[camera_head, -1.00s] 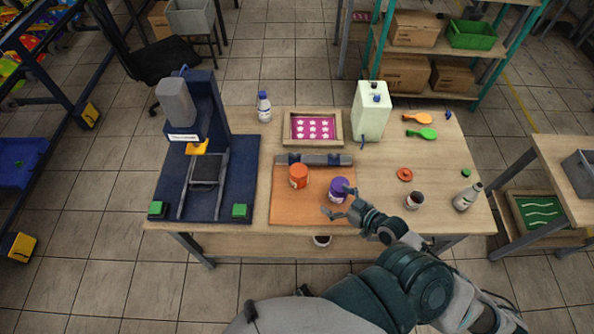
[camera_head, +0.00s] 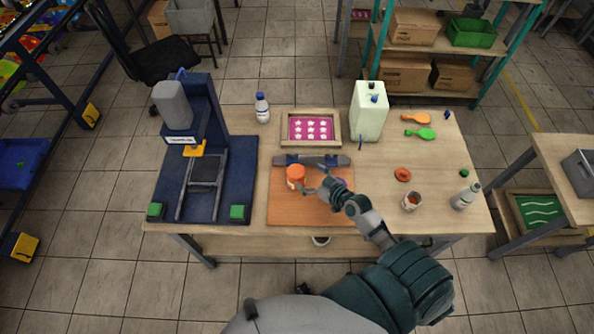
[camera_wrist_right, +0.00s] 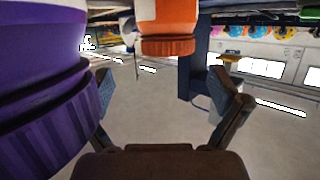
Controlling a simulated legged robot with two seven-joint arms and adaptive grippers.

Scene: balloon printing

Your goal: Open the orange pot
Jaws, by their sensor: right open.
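The orange pot (camera_head: 296,177) stands on the orange-brown mat (camera_head: 290,212) near the middle of the table. In the wrist view the orange pot (camera_wrist_right: 167,16) shows upside down, with its ridged lid (camera_wrist_right: 168,46) on. My right gripper (camera_head: 314,181) is just right of the pot, open and empty, its fingers pointing at it. In the wrist view the pot is ahead, between the fingers (camera_wrist_right: 163,88), with a gap. The purple pot (camera_wrist_right: 45,75) is close beside the left finger there; in the head view my gripper mostly hides it. My left gripper is not in view.
A grey holder bar (camera_head: 288,160) lies behind the pots. A printing frame (camera_head: 311,128) is farther back, and a blue press (camera_head: 230,185) stands at left. A red lid (camera_head: 403,174), an open jar (camera_head: 412,202) and a bottle (camera_head: 467,196) are at right.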

